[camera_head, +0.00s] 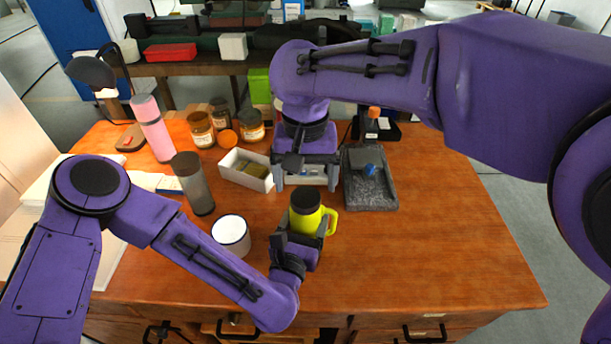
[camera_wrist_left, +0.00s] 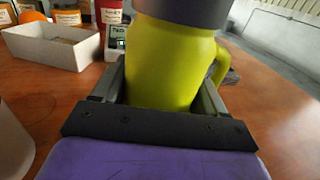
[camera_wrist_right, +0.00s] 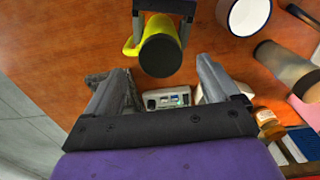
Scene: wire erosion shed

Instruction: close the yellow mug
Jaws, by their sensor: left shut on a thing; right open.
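The yellow mug (camera_head: 309,222) stands upright near the front middle of the table, its handle to the right. A dark grey lid (camera_head: 305,200) sits on top of it; whether it is fully tight I cannot tell. The lid also shows in the right wrist view (camera_wrist_right: 160,55). My left gripper (camera_wrist_left: 160,92) is shut around the body of the yellow mug (camera_wrist_left: 172,65), below the lid. My right gripper (camera_head: 306,183) is open and empty, just beyond the mug in the head view; its fingers point down past the lid, apart from it.
A white enamel mug (camera_head: 231,235) and a grey-brown tumbler (camera_head: 193,184) stand left of the yellow mug. A white box (camera_head: 240,170), several jars and a pink bottle (camera_head: 152,128) are behind. A grey stone-like tray (camera_head: 371,193) lies to the right. The table's right side is clear.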

